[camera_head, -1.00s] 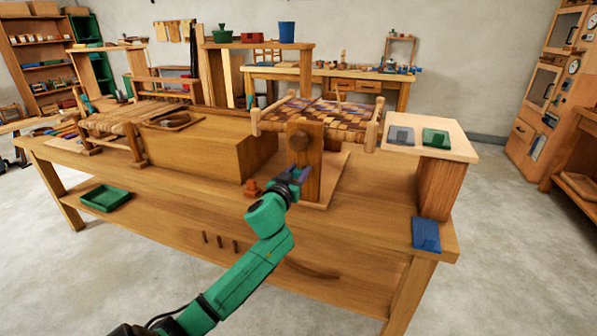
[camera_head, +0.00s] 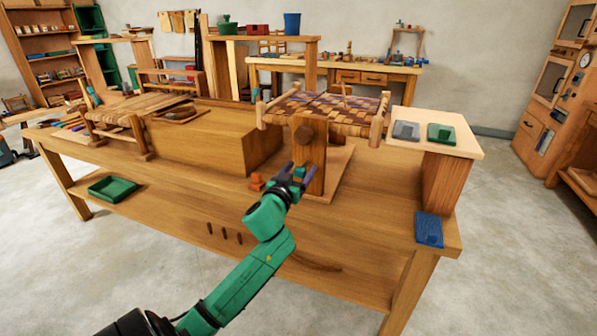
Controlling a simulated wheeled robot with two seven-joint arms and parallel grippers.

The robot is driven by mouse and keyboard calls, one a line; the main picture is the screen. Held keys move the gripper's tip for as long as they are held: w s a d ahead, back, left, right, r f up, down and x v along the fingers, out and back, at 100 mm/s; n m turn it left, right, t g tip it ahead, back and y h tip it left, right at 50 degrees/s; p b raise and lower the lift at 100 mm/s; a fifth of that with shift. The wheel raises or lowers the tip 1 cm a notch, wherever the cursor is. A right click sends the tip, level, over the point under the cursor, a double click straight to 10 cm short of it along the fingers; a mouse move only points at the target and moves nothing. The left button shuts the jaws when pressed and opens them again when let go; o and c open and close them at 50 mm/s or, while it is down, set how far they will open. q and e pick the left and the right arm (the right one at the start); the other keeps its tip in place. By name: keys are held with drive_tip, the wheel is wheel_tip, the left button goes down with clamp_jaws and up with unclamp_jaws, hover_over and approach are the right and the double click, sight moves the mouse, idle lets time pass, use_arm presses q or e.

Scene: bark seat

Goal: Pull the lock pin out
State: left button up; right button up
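A brown wooden post (camera_head: 313,158) with a round knob (camera_head: 303,135) holds up a woven seat frame (camera_head: 325,108) on the bench. My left gripper (camera_head: 300,172) is in front of the post, below the knob. Its fingers are apart, with a small teal piece (camera_head: 299,172) between them. This piece may be the lock pin's head. I cannot tell whether the fingers press on it, or how far it sits in the post. A small orange piece (camera_head: 256,182) lies on the bench left of the gripper. My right gripper is not in view.
A large wooden block (camera_head: 205,145) stands left of the post. A pale board (camera_head: 435,145) with grey and green pieces stands to the right.

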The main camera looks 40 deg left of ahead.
use_arm(q)
drive_tip(key=v, duration=1.4)
drive_tip(key=shift+s+b, duration=0.3)
drive_tip(key=shift+s, duration=0.05)
drive_tip(key=shift+d, duration=0.15)
